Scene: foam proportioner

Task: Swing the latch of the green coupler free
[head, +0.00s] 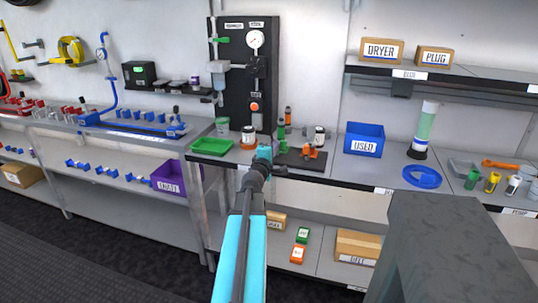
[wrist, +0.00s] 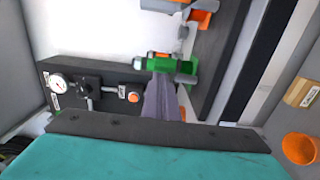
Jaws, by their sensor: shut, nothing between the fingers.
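The green coupler (wrist: 163,65) lies across the middle of the wrist view, just beyond my fingertips. A grey lever-like part (wrist: 187,79) is at its right end and looks like its latch; its exact position is hard to tell. My gripper (wrist: 160,80) is shut and empty, with its tips close to the coupler's near side and overlapping it in the picture. I cannot tell whether they touch. In the head view, a small green upright part (head: 281,133), likely the same coupler, stands on the bench beyond my gripper (head: 283,171).
An orange coupler (wrist: 201,18) with grey levers sits above the green one in the wrist view. A black panel with a gauge (head: 256,40) stands behind the bench. A green tray (head: 212,146), a blue bin (head: 364,139) and jars stand nearby.

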